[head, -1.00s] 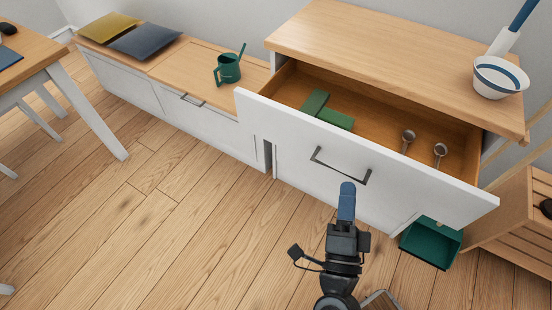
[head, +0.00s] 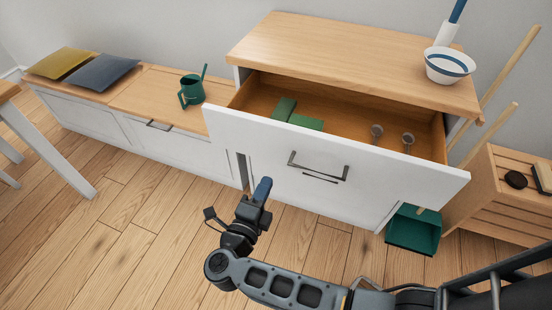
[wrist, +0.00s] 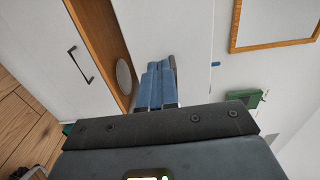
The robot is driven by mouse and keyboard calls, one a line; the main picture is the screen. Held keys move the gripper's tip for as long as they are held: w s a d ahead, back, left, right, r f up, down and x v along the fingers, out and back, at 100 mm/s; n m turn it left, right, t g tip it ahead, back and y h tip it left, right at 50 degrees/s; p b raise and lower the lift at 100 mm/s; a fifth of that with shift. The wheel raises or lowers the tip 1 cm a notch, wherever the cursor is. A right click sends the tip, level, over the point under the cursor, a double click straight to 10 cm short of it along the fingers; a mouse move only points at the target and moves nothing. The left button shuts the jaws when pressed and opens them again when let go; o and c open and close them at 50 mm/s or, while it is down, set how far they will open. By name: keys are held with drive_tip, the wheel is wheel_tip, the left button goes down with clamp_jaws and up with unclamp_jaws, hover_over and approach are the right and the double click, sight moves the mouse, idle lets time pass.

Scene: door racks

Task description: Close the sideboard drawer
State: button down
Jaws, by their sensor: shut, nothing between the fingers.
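The sideboard drawer (head: 235,128) is pulled well out, its white front toward me. Its dark bar handle (head: 318,172) is at the middle of the front. Inside lie green blocks or cloths (head: 297,117) and two round-headed metal utensils (head: 408,140). My gripper (head: 262,189) is shut and empty, with its blue fingertips in front of and below the left half of the drawer front, left of the handle. I cannot tell whether it touches the front. In the wrist view the blue fingers (wrist: 157,85) are together; a dark handle (wrist: 80,65) shows at the left.
The sideboard top (head: 350,58) holds a striped bowl (head: 450,66). A low bench (head: 140,95) at left carries a green watering can (head: 192,90) and cushions (head: 103,71).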

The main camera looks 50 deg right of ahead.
sight(282, 152)
drive_tip(key=p+x, duration=0.1)
drive_tip(key=x, duration=0.8)
drive_tip(key=shift+d, duration=0.1)
drive_tip(key=shift+d, duration=0.1)
drive_tip(key=b+x, duration=0.3)
drive_tip(key=x, duration=0.8)
drive_tip(key=b+x, duration=0.3)
drive_tip(key=x, duration=0.8)
drive_tip(key=shift+d+f, duration=0.2)
drive_tip(key=shift+f, duration=0.05)
drive_tip(key=shift+w+d, duration=0.15)
drive_tip(key=shift+d, duration=0.1)
drive_tip(key=shift+w+d+r, duration=0.1)
drive_tip(key=shift+d+r, duration=0.15)
